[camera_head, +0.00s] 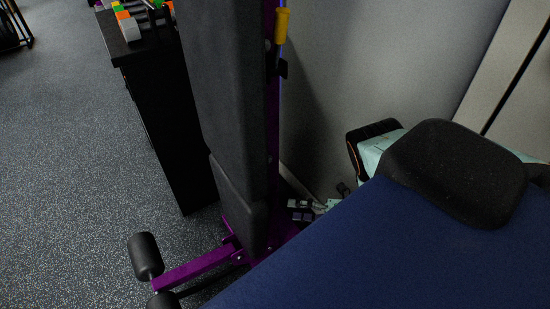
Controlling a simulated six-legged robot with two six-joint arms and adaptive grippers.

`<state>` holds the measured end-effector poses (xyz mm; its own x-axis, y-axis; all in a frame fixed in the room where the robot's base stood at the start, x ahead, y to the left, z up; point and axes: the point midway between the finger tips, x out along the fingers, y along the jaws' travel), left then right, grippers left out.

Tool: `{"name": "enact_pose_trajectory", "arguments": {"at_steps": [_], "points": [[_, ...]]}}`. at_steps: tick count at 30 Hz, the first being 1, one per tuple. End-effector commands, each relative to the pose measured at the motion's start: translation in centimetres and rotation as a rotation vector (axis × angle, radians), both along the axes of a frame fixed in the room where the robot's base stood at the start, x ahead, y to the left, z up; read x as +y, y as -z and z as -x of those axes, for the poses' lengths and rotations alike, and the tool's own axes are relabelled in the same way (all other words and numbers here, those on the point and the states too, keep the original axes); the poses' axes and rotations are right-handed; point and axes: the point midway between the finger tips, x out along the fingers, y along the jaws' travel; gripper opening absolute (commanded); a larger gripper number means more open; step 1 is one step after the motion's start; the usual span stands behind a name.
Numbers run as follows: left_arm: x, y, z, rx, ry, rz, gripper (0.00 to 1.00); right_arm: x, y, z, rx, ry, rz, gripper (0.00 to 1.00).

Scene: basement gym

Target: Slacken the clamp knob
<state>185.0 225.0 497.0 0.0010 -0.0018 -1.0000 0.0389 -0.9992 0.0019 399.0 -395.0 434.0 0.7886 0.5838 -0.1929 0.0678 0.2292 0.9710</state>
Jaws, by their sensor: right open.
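A purple-framed bench stands on end, its black padded board (225,90) facing left. On its purple post (271,110) sit a yellow grip (282,25) and, below it, a small black fitting (282,68). I cannot tell for sure which part is the clamp knob. My right gripper (298,210) is small in view, low behind the board's lower end, close to the bench's purple base. It is open, and I see nothing between its fingers. Part of my pale green right arm (370,150) shows at the right. My left gripper is not in view.
A black cabinet (165,125) with coloured blocks on top stands left of the bench. A purple leg bar with black rollers (145,257) juts out low at the left. Speckled floor lies open at left.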

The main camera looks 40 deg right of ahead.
Motion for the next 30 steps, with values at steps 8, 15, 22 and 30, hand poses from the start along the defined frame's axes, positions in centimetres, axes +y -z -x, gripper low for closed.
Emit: {"name": "enact_pose_trajectory", "arguments": {"at_steps": [8, 15, 22, 30], "points": [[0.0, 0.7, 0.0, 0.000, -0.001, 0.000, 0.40, 1.6, 0.2, -0.7, -0.038, -0.032, 0.021, 0.66], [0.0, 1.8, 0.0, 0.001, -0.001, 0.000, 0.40, 4.0, 0.8, -3.5, -0.037, -0.031, 0.021, 0.66], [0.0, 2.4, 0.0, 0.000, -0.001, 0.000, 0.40, 5.0, 1.1, -5.1, -0.035, -0.028, 0.022, 0.66], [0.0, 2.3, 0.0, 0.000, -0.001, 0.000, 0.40, 4.9, 1.1, -5.5, -0.035, -0.028, 0.023, 0.66]]}}
